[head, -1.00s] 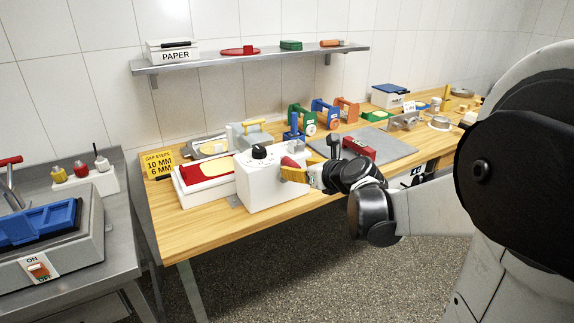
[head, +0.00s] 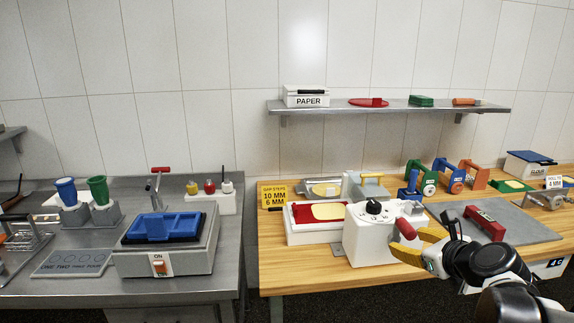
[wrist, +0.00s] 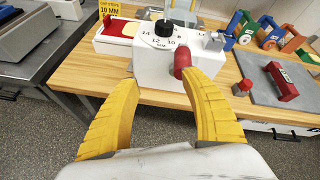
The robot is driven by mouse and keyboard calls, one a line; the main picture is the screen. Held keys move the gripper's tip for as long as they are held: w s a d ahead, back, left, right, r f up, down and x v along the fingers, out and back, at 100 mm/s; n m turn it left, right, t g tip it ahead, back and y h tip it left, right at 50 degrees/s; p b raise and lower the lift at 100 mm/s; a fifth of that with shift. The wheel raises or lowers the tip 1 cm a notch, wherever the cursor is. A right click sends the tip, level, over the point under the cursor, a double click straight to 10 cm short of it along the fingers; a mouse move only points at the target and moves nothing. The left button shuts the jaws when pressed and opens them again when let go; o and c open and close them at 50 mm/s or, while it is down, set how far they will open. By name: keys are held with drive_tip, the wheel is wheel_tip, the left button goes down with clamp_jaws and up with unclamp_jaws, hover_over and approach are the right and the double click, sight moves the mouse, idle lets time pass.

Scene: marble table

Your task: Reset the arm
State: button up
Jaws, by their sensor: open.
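My gripper (head: 420,243) is at the right of the head view, in front of the wooden table. In the wrist view its two yellow fingers (wrist: 160,93) are spread apart with nothing between them. Just beyond them is the white machine (head: 370,232) with a black dial and a red handle (head: 406,229). In the wrist view the red handle (wrist: 181,62) shows near the right finger; I cannot tell whether they touch. The black joints of my arm fill the lower right of the head view.
A red press (head: 485,223) lies on a grey board (head: 530,232) to the right. A white tray (head: 312,238) and a yellow sign (head: 274,196) are on the left. A blue-lidded appliance (head: 190,262) stands on the steel counter (head: 105,284). A shelf (head: 390,107) hangs above.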

drive_tip(key=s+a+f+n+g, duration=0.2)
drive_tip(key=s+a+n, duration=0.5)
drive_tip(key=n, duration=0.8)
drive_tip(key=s+a+f+n+g, duration=0.2)
drive_tip(key=s+a+n, duration=0.5)
drive_tip(key=s+n, duration=0.5)
drive_tip(key=shift+s+a+f+n+g+h, duration=0.35)
drive_tip(key=shift+n+g, duration=0.35)
drive_tip(key=shift+n, duration=1.4)
